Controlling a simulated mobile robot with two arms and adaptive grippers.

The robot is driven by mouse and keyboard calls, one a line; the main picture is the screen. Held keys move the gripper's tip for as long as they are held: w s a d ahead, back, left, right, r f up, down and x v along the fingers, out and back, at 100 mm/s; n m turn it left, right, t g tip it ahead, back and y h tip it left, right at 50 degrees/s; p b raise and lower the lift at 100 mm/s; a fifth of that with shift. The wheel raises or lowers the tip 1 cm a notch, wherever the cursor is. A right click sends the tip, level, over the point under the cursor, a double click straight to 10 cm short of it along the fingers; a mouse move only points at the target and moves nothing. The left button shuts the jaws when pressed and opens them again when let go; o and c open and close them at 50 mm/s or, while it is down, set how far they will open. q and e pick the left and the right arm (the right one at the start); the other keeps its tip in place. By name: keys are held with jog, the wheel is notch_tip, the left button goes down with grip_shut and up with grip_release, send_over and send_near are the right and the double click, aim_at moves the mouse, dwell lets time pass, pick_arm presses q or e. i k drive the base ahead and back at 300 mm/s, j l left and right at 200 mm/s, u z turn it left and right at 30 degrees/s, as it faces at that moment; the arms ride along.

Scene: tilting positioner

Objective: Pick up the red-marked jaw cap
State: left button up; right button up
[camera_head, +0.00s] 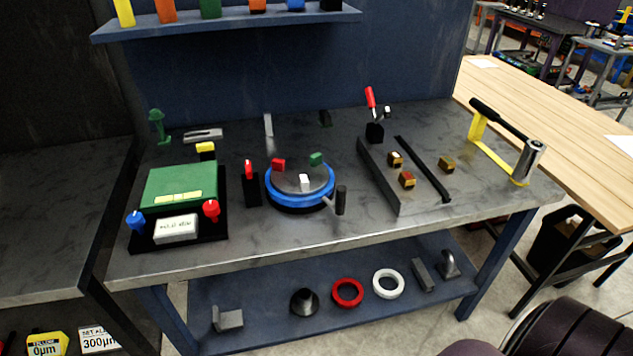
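Several small brass-coloured blocks, which look like the jaw caps, sit on the right part of the bench. The nearest one (407,180) shows a reddish mark on top and lies between a grey rail and a black bar. A second brass cap (395,159) sits just behind it, and its mark is too small to tell. A third brass cap (447,165) lies right of the black bar. The round blue-rimmed positioner (300,198) in the middle carries red (278,165), green (316,159) and white (305,182) jaws. Neither gripper is in view.
The grey rail (379,178) and black bar (422,169) flank two caps. A red-handled clamp (372,115) stands behind them, and a yellow-framed tool (493,150) is at right. A green box (180,186) is at left. The bench front is mostly clear.

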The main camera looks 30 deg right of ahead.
aim_at(406, 178)
jog(key=z, duration=1.55)
